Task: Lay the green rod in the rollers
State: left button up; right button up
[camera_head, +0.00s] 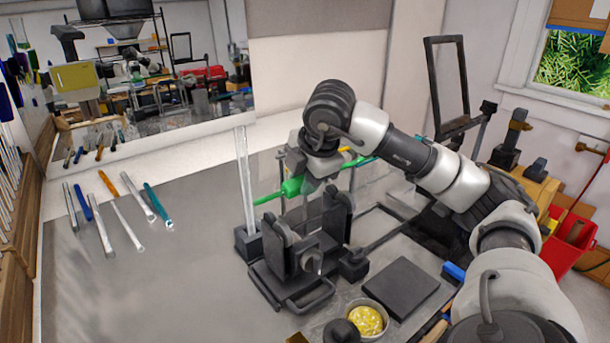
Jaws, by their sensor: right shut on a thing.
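The green rod (268,198) is held at a slant above the dark roller stand. My right gripper (308,178) is shut on it, with the rod's thicker green part (292,187) just left of the jaws. The jaws themselves are partly hidden by my wrist. The rollers (310,260) are dark wheels on a stand below and slightly right of the rod, and the rod is apart from them as far as I can see. My left gripper is not in view.
Several rods lie on the left of the bench, among them a blue one (88,206), an orange one (107,184) and a teal one (158,206). An upright clear rod stands in a dark block (247,243). A dark square pad (401,288) and a yellow-filled bowl (366,320) are at front right.

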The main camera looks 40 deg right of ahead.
jog(key=shift+f+b, duration=0.5)
jog(key=shift+f, duration=0.35)
jog(key=shift+s+f+b, duration=0.15)
jog(key=shift+f+b, duration=0.15)
jog(key=shift+f, duration=0.05)
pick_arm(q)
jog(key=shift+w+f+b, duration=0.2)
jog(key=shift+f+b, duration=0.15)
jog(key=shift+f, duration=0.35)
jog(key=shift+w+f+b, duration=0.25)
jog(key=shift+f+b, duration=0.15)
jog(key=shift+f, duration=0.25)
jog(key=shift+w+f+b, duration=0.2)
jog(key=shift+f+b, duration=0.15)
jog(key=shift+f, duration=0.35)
pick_arm(e)
jog(key=shift+f, duration=1.25)
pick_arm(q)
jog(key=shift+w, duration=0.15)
pick_arm(e)
jog(key=o, duration=1.1)
jog(key=v, duration=1)
jog(key=shift+s+a+r, duration=0.1)
jog(key=shift+s+r, duration=0.1)
jog(key=shift+r, duration=0.15)
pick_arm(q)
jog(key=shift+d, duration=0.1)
